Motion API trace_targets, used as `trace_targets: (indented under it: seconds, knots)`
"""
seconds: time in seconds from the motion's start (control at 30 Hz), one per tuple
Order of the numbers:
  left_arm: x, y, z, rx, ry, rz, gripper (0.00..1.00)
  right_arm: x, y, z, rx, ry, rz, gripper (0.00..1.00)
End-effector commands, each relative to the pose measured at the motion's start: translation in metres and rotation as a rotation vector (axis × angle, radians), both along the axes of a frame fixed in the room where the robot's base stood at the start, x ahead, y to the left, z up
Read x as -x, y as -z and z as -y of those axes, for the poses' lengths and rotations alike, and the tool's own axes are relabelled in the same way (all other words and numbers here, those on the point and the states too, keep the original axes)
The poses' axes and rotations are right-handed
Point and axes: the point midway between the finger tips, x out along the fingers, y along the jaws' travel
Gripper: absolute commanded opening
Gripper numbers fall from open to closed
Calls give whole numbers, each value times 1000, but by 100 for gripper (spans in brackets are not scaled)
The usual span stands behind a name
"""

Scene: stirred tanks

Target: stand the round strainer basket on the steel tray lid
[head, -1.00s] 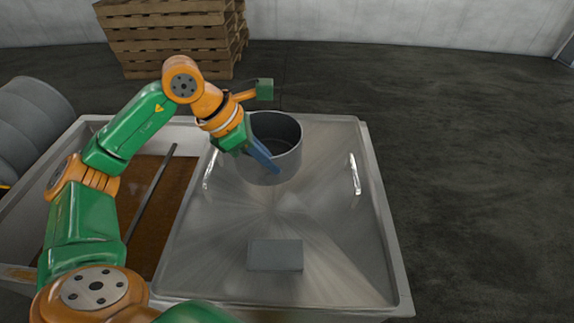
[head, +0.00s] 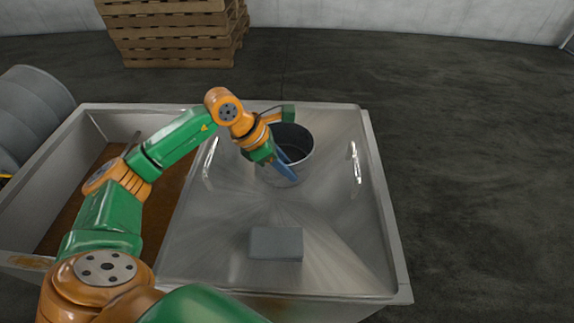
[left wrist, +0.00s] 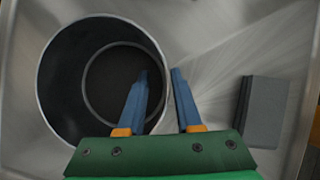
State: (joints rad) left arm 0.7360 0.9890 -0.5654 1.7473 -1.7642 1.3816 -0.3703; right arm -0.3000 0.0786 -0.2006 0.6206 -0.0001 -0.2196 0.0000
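The round strainer basket (head: 304,158) is a grey steel pot shape, upright and apparently standing on the far middle part of the steel tray lid (head: 225,215). It also shows in the left wrist view (left wrist: 72,85), where I look down into it. My left gripper (head: 287,171) is at the basket's near wall. In the left wrist view its blue fingers (left wrist: 160,75) straddle the rim, one inside the basket and one outside, with a visible gap between them. The fingers look open. My right gripper is not in view.
A grey block (head: 276,243) lies on the near part of the lid. Handles stand at the lid's left and right, including the right one (head: 355,162). A brown-floored open tank section (head: 75,215) is to the left.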

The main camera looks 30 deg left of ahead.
Motion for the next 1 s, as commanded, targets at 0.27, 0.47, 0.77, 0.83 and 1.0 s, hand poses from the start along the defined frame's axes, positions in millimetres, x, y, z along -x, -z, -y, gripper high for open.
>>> trace_targets:
  seconds: [0.27, 0.47, 0.77, 0.83, 1.0]
  knots:
    - [0, -7, 0, 0, 0, 0, 33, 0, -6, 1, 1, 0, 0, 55]
    - [15, -45, -20, -3, -3, 4, 33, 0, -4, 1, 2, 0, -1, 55]
    - [37, -102, -44, 0, -2, 2, 33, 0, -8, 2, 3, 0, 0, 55]
    - [39, -106, -46, 0, -1, 0, 33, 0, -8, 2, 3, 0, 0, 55]
    - [40, -107, -46, 1, 1, -1, 33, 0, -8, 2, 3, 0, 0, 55]
